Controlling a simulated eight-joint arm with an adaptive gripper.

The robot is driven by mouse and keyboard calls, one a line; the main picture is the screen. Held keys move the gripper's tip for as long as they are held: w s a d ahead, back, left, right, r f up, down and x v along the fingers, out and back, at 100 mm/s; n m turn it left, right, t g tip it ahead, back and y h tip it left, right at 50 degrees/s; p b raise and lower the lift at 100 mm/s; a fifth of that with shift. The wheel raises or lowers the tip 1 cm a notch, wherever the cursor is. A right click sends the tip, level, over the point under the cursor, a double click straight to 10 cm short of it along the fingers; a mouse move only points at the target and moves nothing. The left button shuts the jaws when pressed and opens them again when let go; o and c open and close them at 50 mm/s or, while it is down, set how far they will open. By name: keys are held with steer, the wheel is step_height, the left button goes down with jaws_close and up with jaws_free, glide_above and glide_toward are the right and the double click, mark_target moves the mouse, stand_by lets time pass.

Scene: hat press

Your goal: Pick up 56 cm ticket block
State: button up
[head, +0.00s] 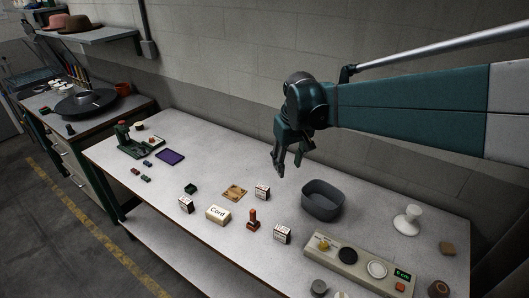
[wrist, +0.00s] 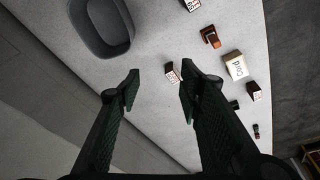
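Three small white ticket blocks with dark print and reddish-brown sides stand on the grey table. One (head: 262,191) is near the middle, one (head: 186,204) is at the left, and one (head: 282,233) is nearer the front edge. The print is too small to tell which is 56 cm. My gripper (head: 288,167) hangs above the table, behind and above the middle block, open and empty. In the wrist view my open fingers (wrist: 160,88) point toward that middle block (wrist: 172,72), which shows between the tips and lies beyond them. The other blocks also show there (wrist: 254,91) (wrist: 192,4).
A grey bin (head: 322,202) stands right of the middle block. A cream Cord box (head: 218,214), an orange-red stamp (head: 253,219) and a wooden plate (head: 234,192) are close by. A control panel (head: 358,263) lies at right. The wall runs behind the table.

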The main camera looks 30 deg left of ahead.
steer(key=s+a+f+n+g+p, duration=0.1)
steer(key=s+a+f+n, duration=0.2)
steer(key=a, duration=0.7)
steer(key=s+a+f+p, duration=0.1)
steer(key=s+a+f, duration=0.3)
steer(key=a, duration=0.6)
steer(key=n+h+p, duration=0.2)
steer(key=n, duration=0.1)
glide_above(185, 200)
steer(key=shift+g, duration=0.4)
steer(key=f, duration=1)
steer(key=shift+w+d+f, duration=0.15)
steer(key=shift+d, duration=0.15)
steer(key=shift+f, duration=0.15)
steer(key=shift+f, duration=1.15)
steer(key=shift+f, duration=0.15)
steer(key=shift+a+f+b, duration=0.2)
steer(key=shift+f, duration=1.05)
steer(key=shift+a+f+b, duration=0.15)
steer(key=shift+f, duration=1.1)
